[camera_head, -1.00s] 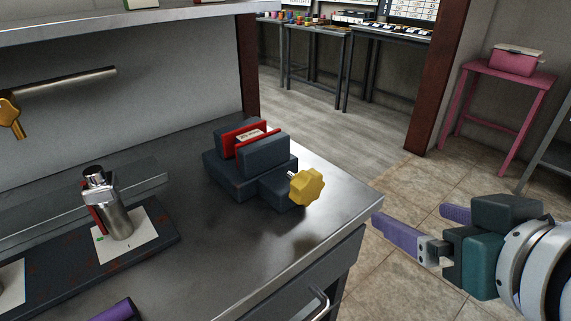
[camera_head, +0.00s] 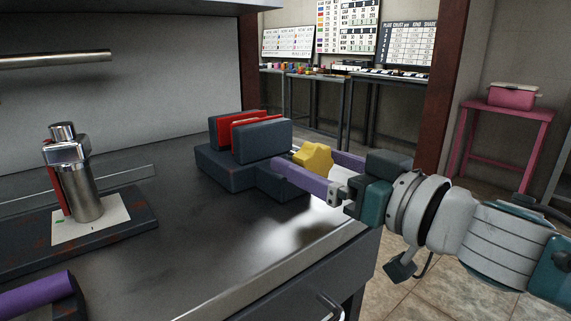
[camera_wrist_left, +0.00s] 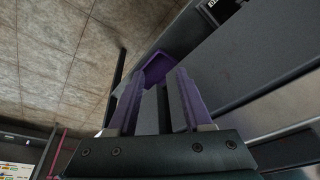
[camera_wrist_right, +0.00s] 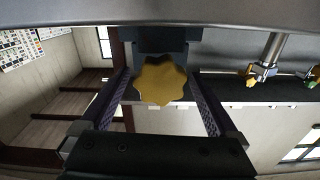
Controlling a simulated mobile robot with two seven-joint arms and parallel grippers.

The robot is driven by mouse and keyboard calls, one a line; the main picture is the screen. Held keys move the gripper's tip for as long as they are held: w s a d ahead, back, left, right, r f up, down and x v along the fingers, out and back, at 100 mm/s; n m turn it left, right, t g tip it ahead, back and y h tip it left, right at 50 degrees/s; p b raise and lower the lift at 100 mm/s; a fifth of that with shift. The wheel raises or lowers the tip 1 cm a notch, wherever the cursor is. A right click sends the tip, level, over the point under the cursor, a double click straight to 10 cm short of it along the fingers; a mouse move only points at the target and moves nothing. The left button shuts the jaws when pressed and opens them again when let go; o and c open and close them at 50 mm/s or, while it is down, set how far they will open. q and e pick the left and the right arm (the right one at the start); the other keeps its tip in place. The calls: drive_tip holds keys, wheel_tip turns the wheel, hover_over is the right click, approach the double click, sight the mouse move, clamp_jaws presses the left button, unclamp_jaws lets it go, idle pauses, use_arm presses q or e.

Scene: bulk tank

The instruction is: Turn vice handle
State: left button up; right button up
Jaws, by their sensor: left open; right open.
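A dark grey vice (camera_head: 235,165) with red jaw faces (camera_head: 250,122) sits on the metal bench top. Its yellow lobed handle (camera_head: 314,157) faces right, toward my right arm. My right gripper (camera_head: 310,172) is open, with its purple fingers on either side of the handle. In the right wrist view the yellow handle (camera_wrist_right: 162,82) shows between the two open fingers, with a gap on each side. My left gripper (camera_wrist_left: 155,85) is open and empty in the left wrist view. In the head view only a purple part shows at the lower left.
A metal cylinder (camera_head: 82,190) stands on a white card on a dark tray (camera_head: 130,228) at the left of the bench. The bench front edge with a drawer handle (camera_head: 328,308) is near. A pink table (camera_head: 500,125) stands far right.

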drive_tip(key=shift+b+x, duration=0.35)
drive_tip(key=shift+x, duration=1.1)
drive_tip(key=c, duration=1.4)
drive_tip(key=n, duration=0.2)
drive_tip(key=shift+n+p, duration=0.35)
drive_tip(key=shift+n, duration=1.95)
drive_tip(key=shift+n, duration=0.3)
